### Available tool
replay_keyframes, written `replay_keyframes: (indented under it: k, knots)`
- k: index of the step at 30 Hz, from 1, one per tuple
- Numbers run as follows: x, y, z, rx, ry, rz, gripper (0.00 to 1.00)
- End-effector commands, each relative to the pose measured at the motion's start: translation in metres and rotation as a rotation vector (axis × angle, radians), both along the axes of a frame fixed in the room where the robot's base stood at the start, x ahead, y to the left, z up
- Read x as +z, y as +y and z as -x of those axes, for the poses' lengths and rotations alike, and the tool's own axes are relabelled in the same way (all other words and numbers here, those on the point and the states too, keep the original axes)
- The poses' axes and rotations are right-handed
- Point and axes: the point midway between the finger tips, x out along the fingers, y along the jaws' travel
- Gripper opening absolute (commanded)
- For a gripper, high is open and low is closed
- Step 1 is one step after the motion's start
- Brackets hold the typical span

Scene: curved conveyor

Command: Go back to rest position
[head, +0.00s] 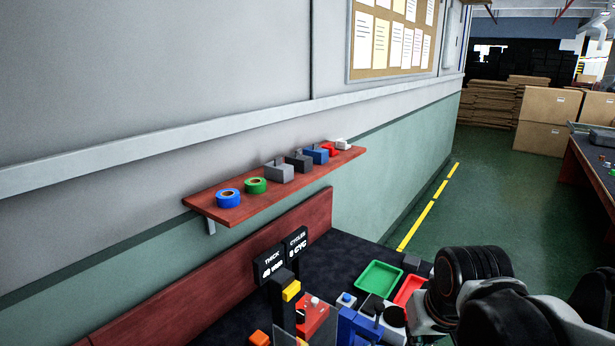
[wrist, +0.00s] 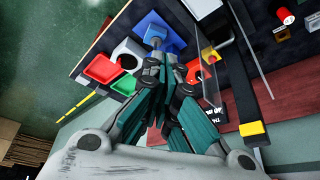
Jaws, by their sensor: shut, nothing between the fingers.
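My gripper (wrist: 164,62) shows in the wrist view with its teal fingers drawn together. It is shut and empty, above the dark workbench and close to a blue fixture (wrist: 160,34). In the head view my arm reaches in from the lower right, and I cannot make out the fingertips there. The bench fixtures, including the blue one (head: 357,325), stand at the bottom middle of the head view.
A green tray (head: 380,279) and a red tray (head: 408,290) lie on the bench near my arm. A black post with a yellow block (head: 291,291) stands left of them. A wooden shelf (head: 205,206) with tape rolls runs along the wall. Green floor is open beyond.

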Motion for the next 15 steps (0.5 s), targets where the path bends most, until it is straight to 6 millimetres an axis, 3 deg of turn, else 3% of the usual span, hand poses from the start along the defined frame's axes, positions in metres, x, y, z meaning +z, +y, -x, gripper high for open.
replay_keyframes:
  k: [9, 15]
  knots:
    - [-0.02, 0.0, 0.047, 0.023, -0.151, 0.012, 0.0]
    - [-0.027, 0.0, 0.063, 0.032, -0.214, 0.017, 0.0]
